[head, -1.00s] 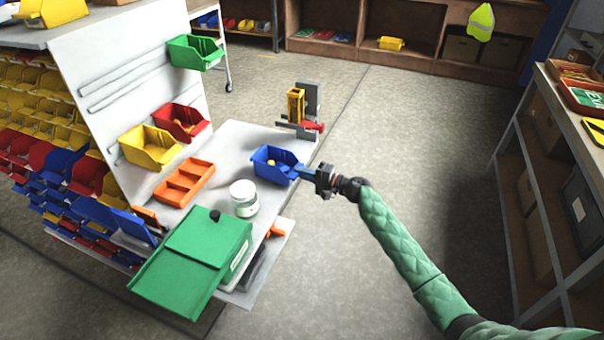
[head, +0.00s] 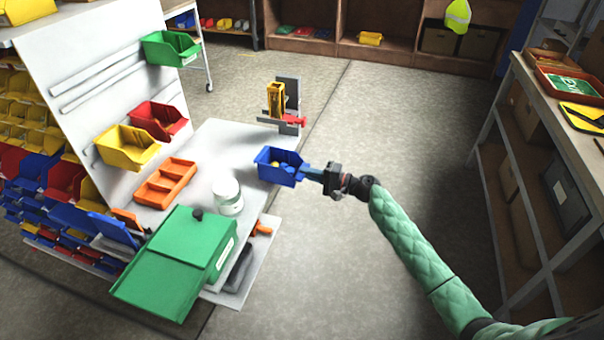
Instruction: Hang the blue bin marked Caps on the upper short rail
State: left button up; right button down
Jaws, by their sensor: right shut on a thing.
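A blue bin (head: 279,169) with small yellow and blue pieces inside is at the right edge of the white worktop; no label on it is readable. My right gripper (head: 312,173) is shut on its right side and holds it roughly level. Whether its base clears the worktop is hard to tell. Thin rails (head: 98,78) run across the upper part of the sloped white panel (head: 110,45), left of and beyond the bin. A green bin (head: 170,48) hangs at the panel's upper right. My left gripper is not in view.
A yellow bin (head: 127,148) and a red bin (head: 160,120) hang lower on the panel. On the worktop (head: 212,150) are an orange tray (head: 165,184), a white jar (head: 228,197), a green box (head: 180,255) and a yellow-and-grey device (head: 277,102). Open floor lies right.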

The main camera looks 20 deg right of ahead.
jog(key=b+v, duration=0.1)
jog(key=v, duration=0.3)
jog(key=shift+r, duration=0.1)
dwell(1.3)
